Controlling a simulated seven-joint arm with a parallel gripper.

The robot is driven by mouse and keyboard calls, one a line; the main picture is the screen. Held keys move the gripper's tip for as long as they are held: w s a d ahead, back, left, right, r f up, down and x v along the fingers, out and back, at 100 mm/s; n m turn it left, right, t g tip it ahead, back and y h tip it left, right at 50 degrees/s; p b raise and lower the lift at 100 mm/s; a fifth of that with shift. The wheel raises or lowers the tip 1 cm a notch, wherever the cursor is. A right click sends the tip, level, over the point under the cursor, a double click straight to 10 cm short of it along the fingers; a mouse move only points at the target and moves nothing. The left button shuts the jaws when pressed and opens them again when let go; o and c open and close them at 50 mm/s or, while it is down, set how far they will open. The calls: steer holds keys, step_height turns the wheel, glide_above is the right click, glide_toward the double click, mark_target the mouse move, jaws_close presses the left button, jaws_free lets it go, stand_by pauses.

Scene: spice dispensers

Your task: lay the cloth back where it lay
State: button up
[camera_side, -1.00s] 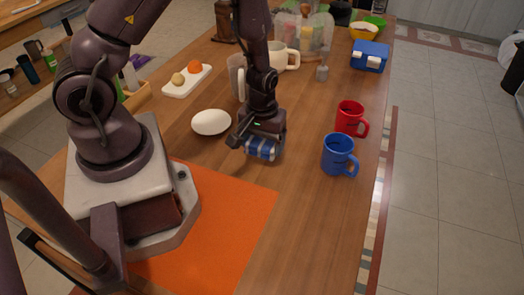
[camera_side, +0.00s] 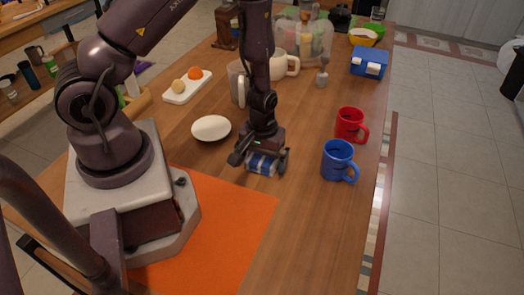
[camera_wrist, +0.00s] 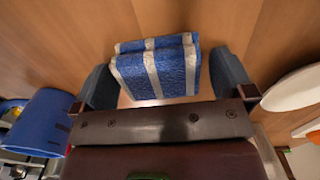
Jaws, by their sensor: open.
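The blue cloth with white stripes (camera_side: 262,164) lies folded on the wooden table, below my gripper (camera_side: 260,165). In the wrist view the cloth (camera_wrist: 157,70) sits between the two dark fingers of my gripper (camera_wrist: 165,85). A gap shows between the cloth and each finger, so my gripper is open around it. Part of the cloth is hidden by my fingers in the side view.
A white oval dish (camera_side: 211,128) is just left of my gripper. A blue mug (camera_side: 338,160) and a red mug (camera_side: 349,124) stand to the right. An orange mat (camera_side: 225,225) lies in front. The wood between the cloth and the blue mug is clear.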

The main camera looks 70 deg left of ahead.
step_height(320, 180, up, 12)
step_height(320, 180, up, 12)
steer(key=r+m+t+h, duration=0.1)
steer(key=m+t, duration=0.2)
steer(key=m, duration=0.1)
glide_above(262, 157)
steer(key=s+d, duration=0.1)
steer(key=d, duration=0.2)
steer(key=s+r+m+t+y, duration=0.1)
steer(key=s+r+m+t, duration=0.1)
steer(key=s+r+m, duration=0.3)
steer(key=s+d+r, duration=0.1)
steer(key=s+r, duration=0.2)
steer(key=r, duration=0.1)
steer(key=shift+s+r+t, duration=0.15)
steer(key=shift+r+t, duration=0.15)
steer(key=shift+r, duration=0.05)
